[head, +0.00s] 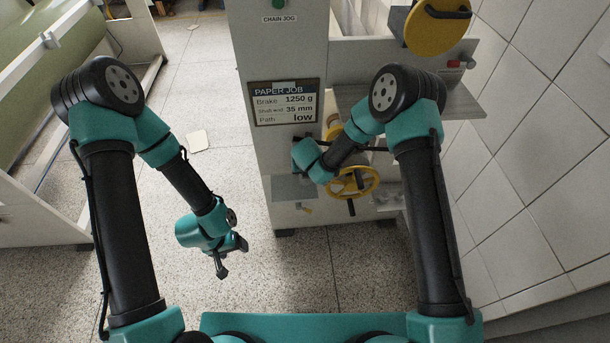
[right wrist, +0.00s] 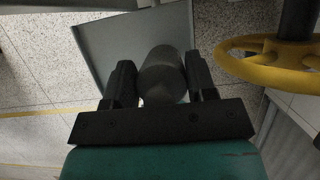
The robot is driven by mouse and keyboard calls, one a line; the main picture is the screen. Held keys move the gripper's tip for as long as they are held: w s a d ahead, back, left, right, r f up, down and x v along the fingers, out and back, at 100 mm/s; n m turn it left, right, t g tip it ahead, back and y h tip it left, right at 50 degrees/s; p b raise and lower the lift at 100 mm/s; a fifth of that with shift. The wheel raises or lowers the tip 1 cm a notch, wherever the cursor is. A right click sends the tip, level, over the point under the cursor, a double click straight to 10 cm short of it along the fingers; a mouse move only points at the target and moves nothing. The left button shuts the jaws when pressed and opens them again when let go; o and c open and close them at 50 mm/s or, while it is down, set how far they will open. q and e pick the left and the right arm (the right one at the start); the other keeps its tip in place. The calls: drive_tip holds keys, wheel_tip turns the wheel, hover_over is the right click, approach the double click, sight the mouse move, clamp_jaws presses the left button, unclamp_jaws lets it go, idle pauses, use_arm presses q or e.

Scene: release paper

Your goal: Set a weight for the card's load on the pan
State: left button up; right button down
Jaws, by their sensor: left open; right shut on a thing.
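The card (head: 285,102) on the white machine post reads "PAPER JOB", Brake 1250 g, a 35 mm line and Path low. My right gripper (right wrist: 162,75) is shut on a dark grey cylindrical weight (right wrist: 162,64) in the right wrist view. Behind the weight is a flat grey plate (right wrist: 112,36), which looks like the pan; I cannot tell whether the weight touches it. The plate also shows in the head view (head: 293,188), below my right wrist, which hides the weight there. My left gripper (head: 231,262) is open and empty above the speckled floor.
A yellow handwheel (head: 352,184) is just right of my right gripper and also shows in the right wrist view (right wrist: 262,62). A grey shelf (head: 455,101) and a yellow disc (head: 437,27) are higher up. A tiled wall closes the right side. Floor around my left gripper is clear.

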drive_tip(key=shift+f, duration=1.65)
drive_tip(key=shift+f, duration=0.1)
drive_tip(key=shift+c, duration=2.2)
unclamp_jaws()
drive_tip(key=shift+f, duration=0.1)
drive_tip(key=v, duration=1.2)
drive_tip(key=shift+s, duration=0.1)
